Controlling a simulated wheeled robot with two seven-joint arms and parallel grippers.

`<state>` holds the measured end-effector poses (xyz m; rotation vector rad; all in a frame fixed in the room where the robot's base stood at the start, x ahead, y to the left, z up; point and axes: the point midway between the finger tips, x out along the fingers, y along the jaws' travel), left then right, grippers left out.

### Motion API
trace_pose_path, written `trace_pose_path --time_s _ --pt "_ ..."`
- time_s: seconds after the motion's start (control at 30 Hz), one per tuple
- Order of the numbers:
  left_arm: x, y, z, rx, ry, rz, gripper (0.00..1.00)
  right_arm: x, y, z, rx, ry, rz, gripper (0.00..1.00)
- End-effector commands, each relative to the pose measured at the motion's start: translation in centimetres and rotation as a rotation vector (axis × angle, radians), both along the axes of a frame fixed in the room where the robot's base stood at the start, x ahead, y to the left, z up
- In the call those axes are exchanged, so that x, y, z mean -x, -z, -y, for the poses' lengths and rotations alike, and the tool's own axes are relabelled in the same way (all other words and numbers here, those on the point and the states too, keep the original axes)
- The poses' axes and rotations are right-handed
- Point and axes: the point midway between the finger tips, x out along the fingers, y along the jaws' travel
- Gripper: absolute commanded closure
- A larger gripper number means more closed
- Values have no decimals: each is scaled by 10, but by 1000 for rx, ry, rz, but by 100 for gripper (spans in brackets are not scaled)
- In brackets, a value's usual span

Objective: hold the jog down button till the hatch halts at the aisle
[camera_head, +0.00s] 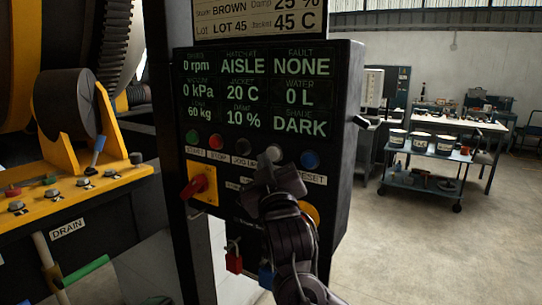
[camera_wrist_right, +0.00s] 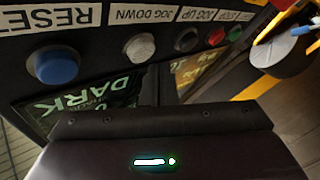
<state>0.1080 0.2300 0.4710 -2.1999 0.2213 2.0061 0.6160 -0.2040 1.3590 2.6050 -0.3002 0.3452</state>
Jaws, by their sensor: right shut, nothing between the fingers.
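The pale grey jog down button (camera_head: 273,153) is on the black control panel (camera_head: 335,150), between the dark jog up button (camera_head: 243,146) and the blue reset button (camera_head: 310,159). In the right wrist view the jog down button (camera_wrist_right: 141,47) shows uncovered. My right gripper (camera_head: 277,180) is shut and empty, just in front of and below the jog down button in the head view; whether it touches the button I cannot tell. The panel display (camera_head: 243,65) reads AISLE, 0 rpm and fault NONE. The hatch itself is not clearly visible. My left gripper is out of view.
A red knob (camera_head: 198,186) on a yellow plate and a red padlock (camera_head: 234,257) sit lower on the panel. Yellow machinery (camera_head: 110,175) with valves stands at left. A cart (camera_head: 425,184) with tubs stands at right, with open floor before it.

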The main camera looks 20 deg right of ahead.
Motion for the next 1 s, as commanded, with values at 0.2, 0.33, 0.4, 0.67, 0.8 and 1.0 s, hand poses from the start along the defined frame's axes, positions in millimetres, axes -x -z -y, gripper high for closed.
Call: trace_pose_path --time_s 0.2,0.33,0.4,0.67,0.8,1.0 --pt "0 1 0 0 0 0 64 4 0 -7 -2 -3 1 100" --pt "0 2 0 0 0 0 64 12 0 -17 -4 -4 1 100" --pt "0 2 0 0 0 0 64 17 0 -22 -3 -5 1 100" --pt "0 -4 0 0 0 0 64 30 -1 -38 -1 -2 1 100" --pt "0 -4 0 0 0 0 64 31 0 -40 1 0 0 100" --pt "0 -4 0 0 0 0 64 31 0 -40 1 0 0 100"
